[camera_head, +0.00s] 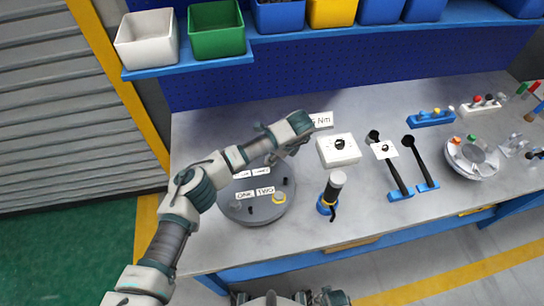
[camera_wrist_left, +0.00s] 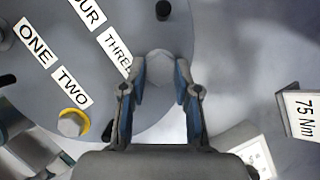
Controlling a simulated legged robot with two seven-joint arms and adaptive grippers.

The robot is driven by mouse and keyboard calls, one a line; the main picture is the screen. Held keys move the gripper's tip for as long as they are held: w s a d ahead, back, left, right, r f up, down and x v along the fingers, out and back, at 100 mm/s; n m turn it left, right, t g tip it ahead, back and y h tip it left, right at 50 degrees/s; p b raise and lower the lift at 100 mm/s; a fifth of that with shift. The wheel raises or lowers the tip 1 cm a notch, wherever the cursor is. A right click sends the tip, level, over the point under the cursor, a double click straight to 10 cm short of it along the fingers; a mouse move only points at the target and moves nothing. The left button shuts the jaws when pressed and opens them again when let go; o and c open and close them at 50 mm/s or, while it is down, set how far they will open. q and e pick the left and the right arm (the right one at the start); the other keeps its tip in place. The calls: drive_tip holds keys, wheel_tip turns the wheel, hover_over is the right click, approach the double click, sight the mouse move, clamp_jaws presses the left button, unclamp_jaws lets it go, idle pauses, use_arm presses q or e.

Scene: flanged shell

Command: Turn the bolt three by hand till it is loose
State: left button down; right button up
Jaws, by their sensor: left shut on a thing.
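The flanged shell is a round grey cover (camera_head: 257,212) on the bench, with labels ONE to FOUR. The THREE label (camera_wrist_left: 115,53) points toward the fingertips of my left gripper (camera_wrist_left: 160,68). The left gripper, also in the head view (camera_head: 285,150), reaches down over the cover's far edge. My right gripper is not visible.
A white box with a dial (camera_head: 338,150) and a 75 Nm sign (camera_wrist_left: 302,115) are close to the gripper. Bins (camera_head: 216,30) sit on the shelf above.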

use_arm(q)
drive_tip(key=shift+f+n+g, duration=0.2)
drive_tip(key=shift+n+g, duration=0.1)
drive_tip(key=shift+n, duration=0.2)
drive_tip(key=c, duration=0.8)
unclamp_jaws()
drive_tip(key=shift+c, duration=0.2)
drive_tip(key=shift+w+d, duration=0.1)
drive_tip(key=shift+r, duration=0.15)
drive_tip(key=v, duration=1.1)
drive_tip(key=shift+d+r, duration=0.3)
drive_tip(key=shift+d, duration=0.05)
drive_tip(key=shift+f, duration=0.1)
